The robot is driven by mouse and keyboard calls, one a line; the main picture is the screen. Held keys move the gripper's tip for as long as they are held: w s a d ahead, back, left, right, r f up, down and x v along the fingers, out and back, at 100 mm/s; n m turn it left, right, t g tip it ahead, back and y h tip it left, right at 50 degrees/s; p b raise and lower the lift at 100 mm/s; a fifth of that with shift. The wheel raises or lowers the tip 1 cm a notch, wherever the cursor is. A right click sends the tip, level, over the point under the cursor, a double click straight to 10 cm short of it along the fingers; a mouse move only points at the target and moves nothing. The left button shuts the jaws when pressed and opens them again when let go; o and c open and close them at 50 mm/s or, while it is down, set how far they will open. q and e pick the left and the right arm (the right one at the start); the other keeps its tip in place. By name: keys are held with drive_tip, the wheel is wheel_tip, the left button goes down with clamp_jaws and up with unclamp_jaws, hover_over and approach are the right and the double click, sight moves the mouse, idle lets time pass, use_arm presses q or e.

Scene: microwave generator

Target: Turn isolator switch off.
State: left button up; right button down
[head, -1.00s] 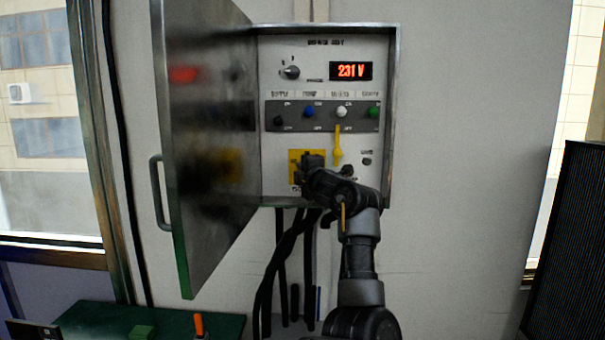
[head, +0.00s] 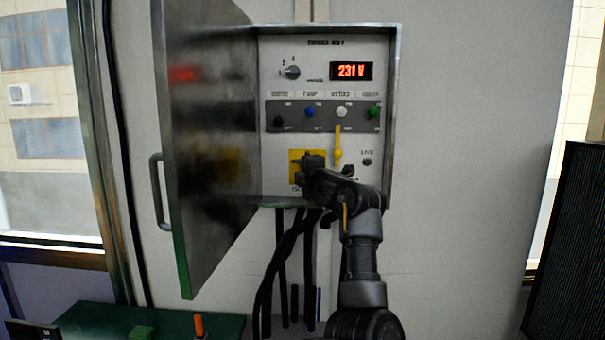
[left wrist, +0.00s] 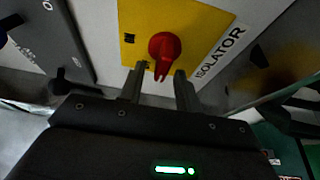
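The isolator switch is a red rotary knob (left wrist: 163,48) on a yellow plate (left wrist: 190,22) labelled ISOLATOR in the left wrist view. Its grip points down toward my gripper. In the head view the yellow plate (head: 295,164) shows at the panel's lower left, and my gripper hides the knob. My left gripper (head: 312,164) is at the plate. In the left wrist view its two fingers (left wrist: 160,84) are apart, one on each side of the knob's lower tip. I cannot tell whether they touch it. My right gripper is not in view.
The metal cabinet (head: 394,110) has its door (head: 205,130) swung open to the left. A display (head: 351,71) reads 231 V. A row of coloured switches (head: 340,112) and a yellow lever (head: 338,146) sit above my gripper. Black cables (head: 283,265) hang below.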

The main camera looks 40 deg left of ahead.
use_arm(q)
drive_tip(key=b+v, duration=0.4)
drive_tip(key=v, duration=0.6)
drive_tip(key=shift+d, duration=0.15)
